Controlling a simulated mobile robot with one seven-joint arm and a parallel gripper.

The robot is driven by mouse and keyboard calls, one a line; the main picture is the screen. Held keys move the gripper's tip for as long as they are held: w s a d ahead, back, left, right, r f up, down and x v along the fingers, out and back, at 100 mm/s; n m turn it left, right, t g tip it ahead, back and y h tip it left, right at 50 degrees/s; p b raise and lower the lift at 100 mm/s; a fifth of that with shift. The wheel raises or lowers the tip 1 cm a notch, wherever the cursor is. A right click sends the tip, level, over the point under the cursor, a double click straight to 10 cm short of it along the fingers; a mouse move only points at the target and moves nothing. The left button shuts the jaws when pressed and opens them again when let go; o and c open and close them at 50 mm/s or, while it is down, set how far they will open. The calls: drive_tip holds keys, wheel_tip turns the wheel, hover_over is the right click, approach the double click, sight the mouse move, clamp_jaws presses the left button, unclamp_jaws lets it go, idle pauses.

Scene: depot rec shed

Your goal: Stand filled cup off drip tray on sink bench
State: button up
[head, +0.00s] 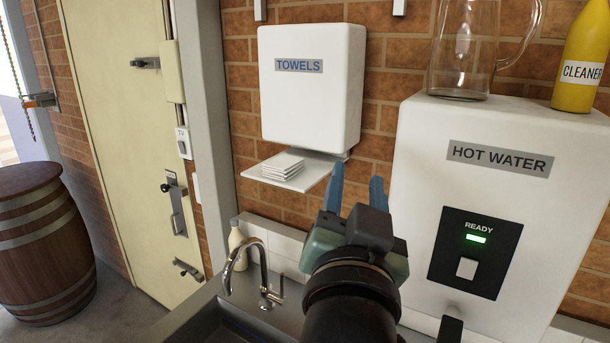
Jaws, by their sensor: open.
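My gripper (356,196) is open and empty, raised over the sink area with its blue fingers pointing up and away, in front of the wall between the towel dispenser and the hot water unit. The hot water unit (415,200) is a white box with a green READY light and a pale button on a black panel. The sink bench (192,316) is grey metal and shows only in part at the bottom. No cup and no drip tray show; the area below the hot water unit is cut off by the frame and partly blocked by my arm.
A curved tap (262,262) and a pale soap bottle (237,246) stand at the sink. A towel dispenser (312,105) has a shelf with folded towels (284,167). A glass jug (463,55) and yellow cleaner bottle (582,60) stand on the unit. A barrel (40,240) is left.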

drive_tip(key=s+a+r+n+t+y, duration=0.1)
drive_tip(key=s+a+r+n+t, duration=0.2)
drive_tip(key=s+r, duration=0.3)
drive_tip(key=s+a+r+n+t+y, duration=0.2)
drive_tip(key=s+r+t, duration=0.3)
drive_tip(key=r, duration=0.7)
drive_tip(key=shift+s+a+n, duration=0.5)
wheel_tip(320, 180, down, 4)
drive_tip(key=b, duration=0.4)
drive_tip(key=shift+w+f, duration=0.1)
drive_tip(key=shift+f, duration=0.05)
